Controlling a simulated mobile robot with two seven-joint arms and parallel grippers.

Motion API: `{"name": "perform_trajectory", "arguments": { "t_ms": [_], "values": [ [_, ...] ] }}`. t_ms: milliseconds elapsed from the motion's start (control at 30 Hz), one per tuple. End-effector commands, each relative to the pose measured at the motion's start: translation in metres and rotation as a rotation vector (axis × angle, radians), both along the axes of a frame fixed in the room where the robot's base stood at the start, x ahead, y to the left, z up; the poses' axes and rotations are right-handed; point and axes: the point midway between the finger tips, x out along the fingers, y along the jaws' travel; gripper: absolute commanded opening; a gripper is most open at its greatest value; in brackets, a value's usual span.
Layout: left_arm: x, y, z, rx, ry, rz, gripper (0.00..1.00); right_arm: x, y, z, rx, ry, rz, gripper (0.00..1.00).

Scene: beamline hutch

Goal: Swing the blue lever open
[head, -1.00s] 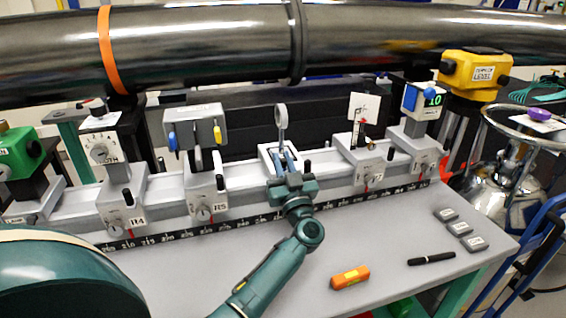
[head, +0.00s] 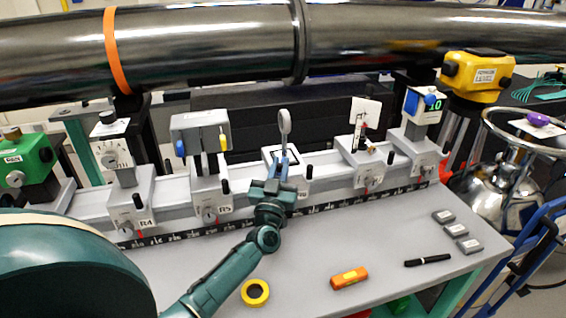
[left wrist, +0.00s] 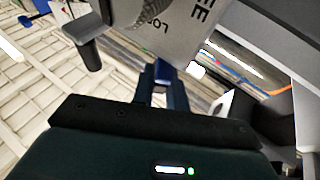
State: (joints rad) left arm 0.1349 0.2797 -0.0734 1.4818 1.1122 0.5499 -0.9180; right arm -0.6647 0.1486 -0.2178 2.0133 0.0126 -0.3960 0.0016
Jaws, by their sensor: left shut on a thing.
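My left gripper (head: 279,170) reaches up to the front of the middle carriage (head: 303,172) on the rail, below a round disc on a post (head: 285,125). In the left wrist view its fingers are shut on a small blue piece, seemingly the blue lever (left wrist: 163,71). Most of this lever is hidden by the fingers, and its angle cannot be told. A grey plate (left wrist: 178,28) with partly cut-off lettering is just beyond it. My right gripper is not in view.
To the left stands a grey box (head: 200,130) with a blue and a yellow tab. A black knob (head: 308,172) is close right of my gripper. A yellow tape ring (head: 255,292), an orange block (head: 349,278) and a black pen (head: 428,260) lie on the bench.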

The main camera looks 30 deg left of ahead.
Motion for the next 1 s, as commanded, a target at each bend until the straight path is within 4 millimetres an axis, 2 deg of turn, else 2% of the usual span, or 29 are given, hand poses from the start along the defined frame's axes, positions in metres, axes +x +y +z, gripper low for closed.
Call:
{"name": "perform_trajectory", "arguments": {
  "t_ms": [200,500,1000],
  "values": [
    [-0.002,0.007,-0.005,0.011,-0.001,-0.184,0.00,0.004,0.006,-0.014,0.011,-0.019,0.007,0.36],
    [-0.002,0.011,-0.005,0.009,-0.002,-0.362,0.00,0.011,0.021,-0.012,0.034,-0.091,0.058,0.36],
    [-0.002,0.013,0.000,0.001,-0.003,-0.445,0.00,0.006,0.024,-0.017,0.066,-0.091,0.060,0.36]
  ]
}}
